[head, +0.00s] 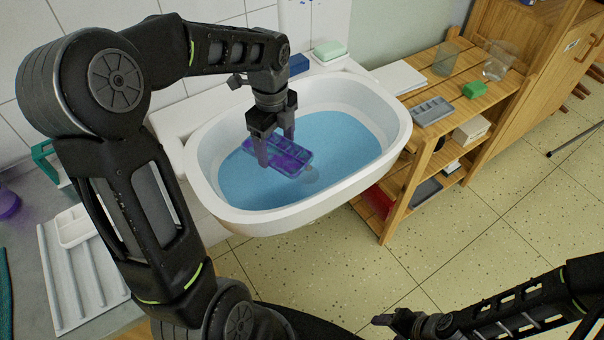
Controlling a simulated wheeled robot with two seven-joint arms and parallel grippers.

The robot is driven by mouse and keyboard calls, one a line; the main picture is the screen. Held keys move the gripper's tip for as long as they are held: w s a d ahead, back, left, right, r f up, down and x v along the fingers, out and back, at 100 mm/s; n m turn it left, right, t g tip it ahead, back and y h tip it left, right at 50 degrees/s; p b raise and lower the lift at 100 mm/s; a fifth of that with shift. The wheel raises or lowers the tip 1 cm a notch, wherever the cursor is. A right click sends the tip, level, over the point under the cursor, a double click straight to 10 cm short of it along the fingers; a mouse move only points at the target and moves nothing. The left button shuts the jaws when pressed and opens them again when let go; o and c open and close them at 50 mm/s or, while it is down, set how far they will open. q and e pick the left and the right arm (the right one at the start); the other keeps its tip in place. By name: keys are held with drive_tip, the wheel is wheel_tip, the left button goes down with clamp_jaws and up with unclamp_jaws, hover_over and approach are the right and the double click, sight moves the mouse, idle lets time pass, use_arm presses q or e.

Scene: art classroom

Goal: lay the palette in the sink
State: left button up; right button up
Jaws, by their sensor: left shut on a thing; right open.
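The white sink (205,178) is in the middle of the head view, with blue water in its basin. My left gripper (276,160) is inside the basin, pointing down, and is shut on a purple-blue palette with compartments (291,157). The palette is low in the basin, partly hidden by the fingers; I cannot tell whether it touches the bottom. My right gripper (386,322) is at the lower right, over the floor and away from the sink, open and empty.
A wooden shelf (409,157) stands right of the sink, bearing a grey palette (431,111), a green block (474,89) and glass jars (446,58). A grey counter with a white rack (68,275) is at left.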

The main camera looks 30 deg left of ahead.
use_arm(q)
drive_tip(key=a+m, duration=0.1)
drive_tip(key=s+f+m, duration=0.1)
drive_tip(key=m, duration=0.1)
drive_tip(key=shift+s+a+f+b, duration=0.1)
drive_tip(key=shift+s+a+b, duration=0.2)
drive_tip(key=shift+a+b, duration=0.1)
drive_tip(key=shift+s+a+m, duration=0.2)
drive_tip(key=shift+s+m, duration=0.1)
drive_tip(key=shift+m, duration=0.3)
drive_tip(key=shift+f, duration=0.1)
hover_over(268, 185)
wheel_tip(268, 185, down, 6)
drive_tip(key=shift+f+b, duration=0.1)
drive_tip(key=shift+b, duration=0.25)
drive_tip(key=shift+f, duration=1.85)
drive_tip(key=shift+f, duration=0.1)
